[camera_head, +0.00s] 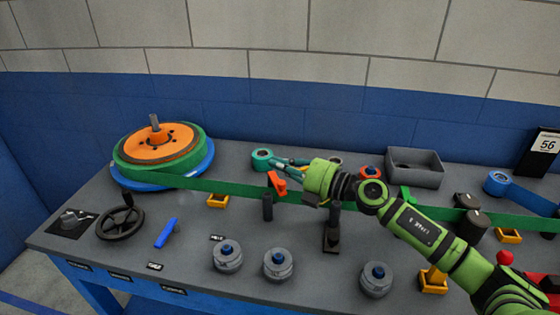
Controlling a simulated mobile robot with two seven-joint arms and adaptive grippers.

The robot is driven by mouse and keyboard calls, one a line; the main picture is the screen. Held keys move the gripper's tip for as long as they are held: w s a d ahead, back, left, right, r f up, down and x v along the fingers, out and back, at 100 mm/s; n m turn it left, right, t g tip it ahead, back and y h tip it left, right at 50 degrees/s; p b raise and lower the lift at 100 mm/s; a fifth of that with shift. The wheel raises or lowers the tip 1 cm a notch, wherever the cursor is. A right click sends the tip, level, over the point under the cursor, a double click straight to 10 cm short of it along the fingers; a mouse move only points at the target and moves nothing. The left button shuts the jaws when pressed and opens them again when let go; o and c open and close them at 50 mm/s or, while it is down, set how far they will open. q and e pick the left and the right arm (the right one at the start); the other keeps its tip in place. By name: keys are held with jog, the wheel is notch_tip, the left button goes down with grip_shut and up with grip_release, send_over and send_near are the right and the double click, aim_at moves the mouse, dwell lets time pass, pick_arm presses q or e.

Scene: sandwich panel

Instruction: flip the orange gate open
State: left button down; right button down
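The orange gate (277,183) appears to be the small orange-red piece standing at the green band, left of the middle of the table. It looks tilted. My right gripper (281,162) reaches in from the right with its fingers pointing left, in the picture just above the orange piece. I cannot tell whether it touches the piece, and the fingers are too small to show a gap. A teal ring (262,155) shows beside the fingertips. My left gripper is not in view.
A green band (228,187) runs from the large reel (159,145) across the table, partly behind my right arm. A dark post (267,207) stands in front of the gate. A grey bin (415,169) is at the back. Several grey knobs (278,265) stand at the front.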

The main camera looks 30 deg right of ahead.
jog(key=shift+r, duration=0.6)
jog(key=s+a+f+m+t+h+b, duration=0.2)
jog(key=s+a+f+m+h, duration=0.3)
jog(key=s+f+h, duration=0.3)
jog(key=shift+s+f+m+t+h+b, duration=0.15)
jog(key=shift+f+m+t+h+b, duration=0.3)
jog(key=shift+f+b, duration=0.4)
jog(key=shift+d, duration=0.1)
